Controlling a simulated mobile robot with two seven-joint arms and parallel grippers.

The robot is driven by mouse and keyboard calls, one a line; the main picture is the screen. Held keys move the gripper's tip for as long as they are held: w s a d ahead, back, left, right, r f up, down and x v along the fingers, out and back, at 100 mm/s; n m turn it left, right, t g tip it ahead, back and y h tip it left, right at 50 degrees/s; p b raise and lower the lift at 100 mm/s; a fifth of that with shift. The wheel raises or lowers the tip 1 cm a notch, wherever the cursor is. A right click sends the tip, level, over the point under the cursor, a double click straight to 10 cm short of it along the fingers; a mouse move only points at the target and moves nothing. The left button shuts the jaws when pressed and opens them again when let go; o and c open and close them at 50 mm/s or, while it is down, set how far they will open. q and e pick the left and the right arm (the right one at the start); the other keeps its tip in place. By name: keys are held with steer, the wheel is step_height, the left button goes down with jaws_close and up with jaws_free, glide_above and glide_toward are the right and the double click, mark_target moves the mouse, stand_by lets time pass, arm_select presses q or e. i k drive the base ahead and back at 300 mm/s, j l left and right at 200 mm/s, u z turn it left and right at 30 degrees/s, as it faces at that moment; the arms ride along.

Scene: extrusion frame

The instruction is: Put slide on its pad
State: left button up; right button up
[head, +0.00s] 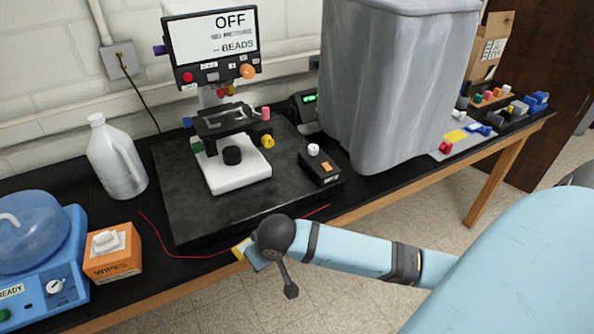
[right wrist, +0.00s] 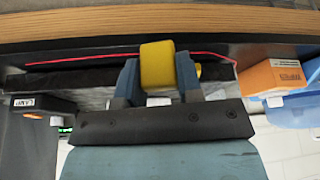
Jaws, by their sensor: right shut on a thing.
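My right gripper (head: 247,254) is at the front edge of the black table, in front of the microscope. It is shut on a yellow block (right wrist: 158,66), seen between its two blue-grey fingers in the right wrist view. The yellow block may be the slide or its grip; I cannot tell, as no glass shows. A flat yellow patch (head: 456,136) lies on a light mat (head: 468,144) at the right part of the table, perhaps the pad. Blue pieces (head: 484,130) and a red knob (head: 446,147) are on the mat. My left gripper is not in view.
The microscope (head: 232,172) stands on a dark slab (head: 190,215) with a control box (head: 319,168). A large grey covered bulk (head: 395,90) stands between it and the mat. A wipes box (head: 112,255), jug (head: 117,160) and blue machine (head: 40,250) are left. A red wire (head: 165,248) lies along the front.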

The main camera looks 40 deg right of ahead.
mark_target(455, 136)
steer(key=k+l, duration=0.1)
steer(key=l, duration=0.45)
steer(key=k+l, duration=0.1)
steer(key=l, duration=0.45)
steer(key=k+l, duration=0.1)
steer(key=l, duration=0.45)
steer(key=k+l, duration=0.1)
steer(key=l, duration=0.45)
steer(key=k+l, duration=0.1)
steer(key=l, duration=0.45)
steer(key=k+l, duration=0.1)
steer(key=l, duration=0.45)
steer(key=k+l, duration=0.1)
steer(key=l, duration=0.45)
steer(key=k+l, duration=0.1)
steer(key=l, duration=0.45)
steer(key=u, duration=0.05)
